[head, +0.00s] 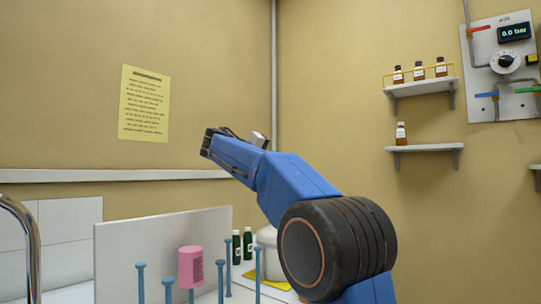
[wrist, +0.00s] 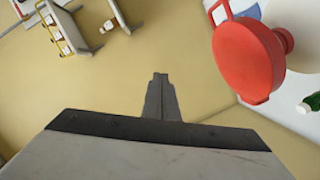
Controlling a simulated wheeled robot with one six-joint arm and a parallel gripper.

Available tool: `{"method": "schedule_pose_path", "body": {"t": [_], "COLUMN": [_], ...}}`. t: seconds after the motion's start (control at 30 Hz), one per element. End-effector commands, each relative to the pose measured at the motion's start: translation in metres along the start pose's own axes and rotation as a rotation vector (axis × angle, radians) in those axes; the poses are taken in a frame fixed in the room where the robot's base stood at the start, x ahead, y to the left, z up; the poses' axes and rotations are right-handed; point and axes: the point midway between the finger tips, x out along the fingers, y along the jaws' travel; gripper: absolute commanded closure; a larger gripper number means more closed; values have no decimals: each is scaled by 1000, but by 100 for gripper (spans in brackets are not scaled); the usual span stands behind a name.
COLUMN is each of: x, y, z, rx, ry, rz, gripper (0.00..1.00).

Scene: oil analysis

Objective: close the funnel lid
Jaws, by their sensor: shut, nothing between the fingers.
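The red funnel (wrist: 250,58) shows at the upper right of the wrist view, with a broad round red face, a loop at its top edge and a small tab at its lower edge. I cannot tell which part is the lid or how far it is open. My gripper (wrist: 160,78) is shut and empty in the middle of the wrist view, to the left of the red funnel and apart from it. In the head view the funnel does not show and my fingertips cannot be made out.
A pink container (head: 190,266) stands among blue pegs (head: 141,283) before a white panel (head: 120,255). Green bottles (head: 248,244) and a white vessel (head: 266,238) stand behind my arm. Wall shelves (head: 420,87) hold brown bottles (head: 401,134). A tap (head: 30,240) is at left.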

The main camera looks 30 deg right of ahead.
Motion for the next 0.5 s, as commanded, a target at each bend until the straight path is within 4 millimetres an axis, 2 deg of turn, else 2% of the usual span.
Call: {"method": "schedule_pose_path", "body": {"t": [0.23, 0.5], "x": [10, 20], "y": [-6, -24], "z": [41, 78], "rx": [223, 459], "ry": [-1, -1], "rz": [-57, -117], "gripper": [100, 100]}}
